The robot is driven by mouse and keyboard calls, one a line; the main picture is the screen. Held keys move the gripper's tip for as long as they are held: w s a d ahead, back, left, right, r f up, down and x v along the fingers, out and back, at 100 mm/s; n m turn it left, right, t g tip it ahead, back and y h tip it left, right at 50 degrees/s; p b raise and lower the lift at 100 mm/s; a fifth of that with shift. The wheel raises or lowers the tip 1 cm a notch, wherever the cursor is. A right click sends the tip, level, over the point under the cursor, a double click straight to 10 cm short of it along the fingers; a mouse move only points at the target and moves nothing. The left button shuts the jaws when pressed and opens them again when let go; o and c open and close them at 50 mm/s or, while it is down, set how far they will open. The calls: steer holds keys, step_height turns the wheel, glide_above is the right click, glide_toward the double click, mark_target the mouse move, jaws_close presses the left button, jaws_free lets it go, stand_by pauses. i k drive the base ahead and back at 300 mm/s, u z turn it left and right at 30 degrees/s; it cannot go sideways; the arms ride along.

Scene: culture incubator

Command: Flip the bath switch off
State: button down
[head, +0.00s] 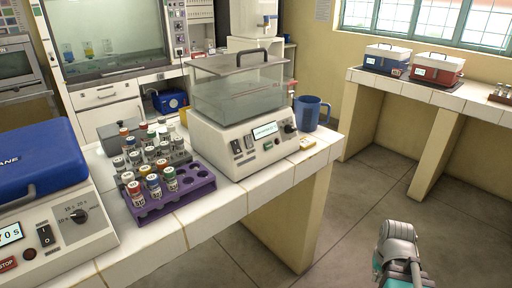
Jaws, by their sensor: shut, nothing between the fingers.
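The water bath (215,133) stands on the white tiled bench in the middle of the head view. It has a cream housing, a clear tank and a clear lid with a dark handle (252,56). On its front panel are a lit display (265,130), a dark knob (289,128) and, left of the display, a dark rocker switch (237,146) with another dark control (249,141) beside it. Which way the switch is tipped is too small to tell. A grey and teal part of my arm shows at the lower right, apart from the bath. My gripper's fingers are not visible.
A purple rack (187,205) with several capped vials stands left of the bath. A blue mug (312,113) is close on its right. A blue-lidded device (35,165) with its own switch is at far left. Open floor (365,205) lies before the right bench.

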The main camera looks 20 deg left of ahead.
mark_target(236, 148)
steer(key=z, duration=0.9)
steer(key=k, duration=0.65)
steer(key=u, duration=1.7)
